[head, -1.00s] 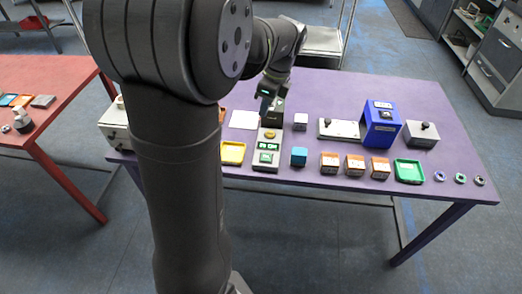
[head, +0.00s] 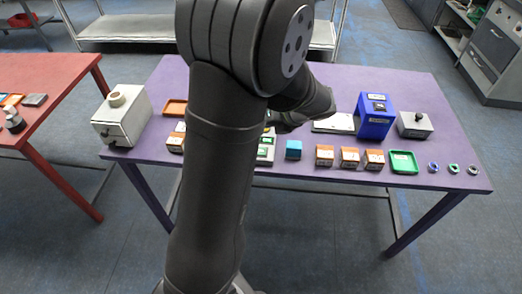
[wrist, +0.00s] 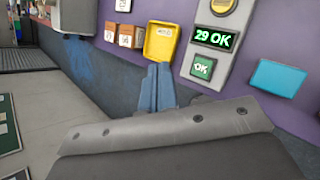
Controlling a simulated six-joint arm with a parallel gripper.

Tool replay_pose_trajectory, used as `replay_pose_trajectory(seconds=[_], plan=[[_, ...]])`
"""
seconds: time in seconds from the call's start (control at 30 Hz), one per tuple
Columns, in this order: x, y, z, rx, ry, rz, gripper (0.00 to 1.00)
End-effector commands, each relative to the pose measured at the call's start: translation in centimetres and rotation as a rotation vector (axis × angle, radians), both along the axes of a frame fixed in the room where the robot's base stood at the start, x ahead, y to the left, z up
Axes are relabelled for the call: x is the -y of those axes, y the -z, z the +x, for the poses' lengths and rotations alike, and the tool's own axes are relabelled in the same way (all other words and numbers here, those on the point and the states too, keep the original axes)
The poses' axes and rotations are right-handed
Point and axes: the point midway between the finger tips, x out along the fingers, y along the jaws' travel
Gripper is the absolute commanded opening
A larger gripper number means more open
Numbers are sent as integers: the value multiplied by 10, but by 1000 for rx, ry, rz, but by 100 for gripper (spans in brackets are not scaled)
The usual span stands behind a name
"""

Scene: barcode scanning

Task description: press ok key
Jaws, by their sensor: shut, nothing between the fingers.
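The green OK key (wrist: 203,67) sits on the pale scanning station (wrist: 206,78), just below a lit display (wrist: 215,38) that reads "29 OK". My gripper (wrist: 158,68) is shut and empty in the wrist view, its fingertips left of the OK key in the picture and apart from it. Its height over the table is hard to tell. In the head view only a part of the station (head: 265,151) shows beside my arm, and my gripper is hidden there.
A yellow tray (wrist: 161,42) and orange-and-white boxes (wrist: 125,36) lie left of the station; a blue block (wrist: 278,77) lies right. The head view also shows a blue machine (head: 375,118), a green tray (head: 404,162) and a white box machine (head: 122,118) on the purple table (head: 345,83).

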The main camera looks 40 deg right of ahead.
Motion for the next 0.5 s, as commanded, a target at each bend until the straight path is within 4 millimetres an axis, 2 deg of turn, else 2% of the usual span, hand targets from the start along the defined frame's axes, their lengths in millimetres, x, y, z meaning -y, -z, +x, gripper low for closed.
replay_pose_trajectory(seconds=[0.23,0.5], plan=[[0,10,0,-1,-2,0,0],[-1,47,0,-2,-2,3,0]])
